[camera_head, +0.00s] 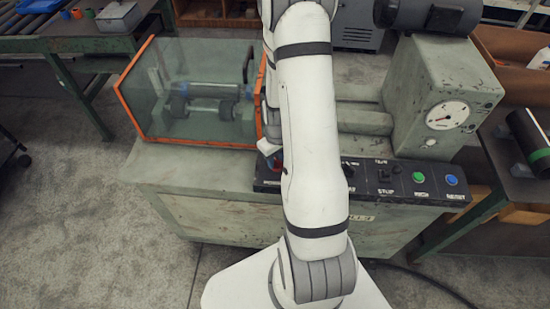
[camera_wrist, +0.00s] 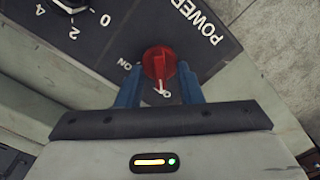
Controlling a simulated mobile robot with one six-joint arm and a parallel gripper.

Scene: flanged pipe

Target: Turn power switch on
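The red power switch knob (camera_wrist: 159,61) sits on a dark panel (camera_wrist: 110,48) marked POWER in the wrist view. Its white pointer line points toward a partly hidden label starting with O, near my gripper; an ON label is on its left. My gripper (camera_wrist: 159,82) has its two blue fingers apart, one on each side of the knob. A small gap seems to show on the left; I cannot tell whether the right finger touches. In the head view my arm hides most of the gripper, and a bit of red shows at the panel's left end (camera_head: 266,186).
The panel also carries a green button (camera_head: 418,177), a blue button (camera_head: 451,180) and a numbered dial (camera_wrist: 72,5). A glass guard with an orange frame (camera_head: 160,142) stands left of my arm. A grey housing with a gauge (camera_head: 415,75) stands to the right.

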